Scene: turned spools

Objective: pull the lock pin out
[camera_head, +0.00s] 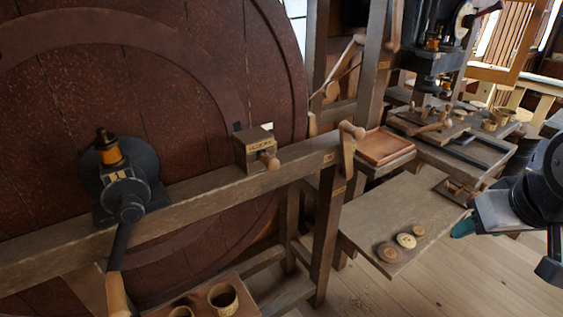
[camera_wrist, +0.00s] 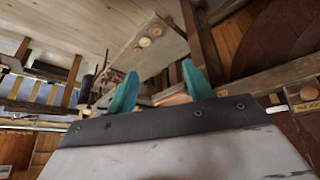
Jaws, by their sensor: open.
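A round-headed wooden peg (camera_head: 269,161) sticks out of the front of a small labelled wooden block (camera_head: 252,145) on the long beam; it may be the lock pin, though I cannot read the label. Another round-headed wooden peg (camera_head: 352,130) stands at the beam's right end. A labelled block (camera_wrist: 303,98) shows at the right edge of the wrist view. My gripper (camera_head: 463,228) is at the far right of the head view, well apart from both pegs. In the wrist view its two teal fingers (camera_wrist: 160,88) stand apart with nothing between them.
A crank (camera_head: 122,200) with a dark hub sits at the beam's left, before a large dark red wheel (camera_head: 150,75). A low board (camera_head: 375,235) with three wooden discs lies between my gripper and the beam. A cluttered bench (camera_head: 455,150) stands behind.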

